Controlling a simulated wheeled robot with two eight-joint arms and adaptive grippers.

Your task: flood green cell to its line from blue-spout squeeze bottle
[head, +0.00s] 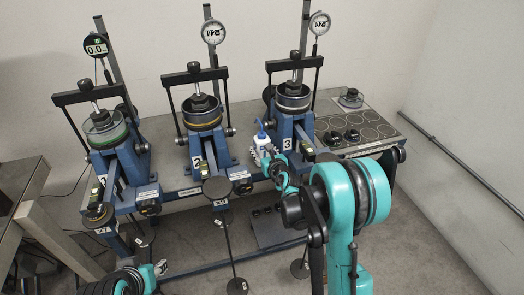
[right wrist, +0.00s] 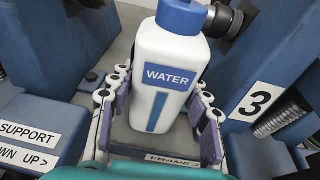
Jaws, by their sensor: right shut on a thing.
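The white squeeze bottle (head: 264,142) with a blue spout stands about upright between frame 2 and frame 3. In the right wrist view the bottle (right wrist: 168,75) shows a blue WATER label; its spout tip is out of that view. My right gripper (right wrist: 160,100) is shut on the bottle's body, fingers on both sides. I cannot tell if the bottle's base touches the bench. The green-ringed clear cell (head: 104,128) sits on the left frame, well left of the bottle; its water level is too small to read. My left gripper (head: 160,267) is low at the left; its jaws are unclear.
A yellow-ringed cell (head: 202,113) on frame 2 lies between bottle and green cell. A dark-ringed cell (head: 293,98) is on frame 3. Crossbars, posts and dial gauges (head: 213,32) rise above the cells. A panel with circles (head: 355,125) is at right. Hanging weights (head: 217,188) stand in front.

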